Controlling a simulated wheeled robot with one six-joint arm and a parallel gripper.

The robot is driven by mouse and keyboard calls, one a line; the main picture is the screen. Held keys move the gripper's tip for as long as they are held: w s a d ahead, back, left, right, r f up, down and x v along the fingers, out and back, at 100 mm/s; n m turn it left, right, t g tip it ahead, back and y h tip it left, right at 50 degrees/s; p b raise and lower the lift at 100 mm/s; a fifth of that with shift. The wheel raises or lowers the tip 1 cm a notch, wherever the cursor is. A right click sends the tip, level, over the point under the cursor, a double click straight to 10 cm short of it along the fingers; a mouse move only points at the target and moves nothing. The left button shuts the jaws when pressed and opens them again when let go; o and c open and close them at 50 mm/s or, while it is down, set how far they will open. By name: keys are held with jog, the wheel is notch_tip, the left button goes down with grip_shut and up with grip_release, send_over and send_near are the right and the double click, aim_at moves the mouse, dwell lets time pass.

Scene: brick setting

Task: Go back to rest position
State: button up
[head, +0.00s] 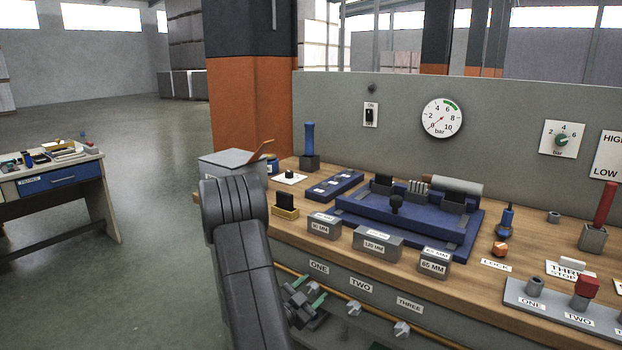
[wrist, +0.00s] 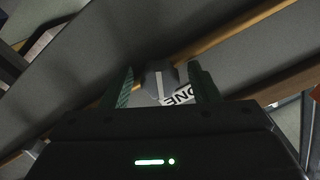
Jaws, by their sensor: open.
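My gripper (head: 309,291) is in front of the bench's front panel, below the label ONE (head: 319,268). Its green fingers are apart. In the wrist view, my gripper (wrist: 160,88) shows a grey knob (wrist: 158,80) with a light stripe in the gap between its fingers. The label ONE (wrist: 180,95) is partly hidden by the right finger. I cannot tell whether the fingers touch the knob. My dark arm reaches down from the middle of the head view.
A side table (head: 110,196) stands left; open floor (head: 150,150) lies between.

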jog(key=shift+r+n+p, duration=0.25)
jog(key=shift+n+p, duration=1.55)
jog(key=shift+p, duration=1.2)
jog(key=v, duration=0.2)
jog(key=b+v, duration=0.1)
jog(key=v, duration=0.1)
jog(key=shift+s+a+f, duration=0.2)
jog(key=shift+f, duration=0.05)
jog(key=shift+v, duration=0.9)
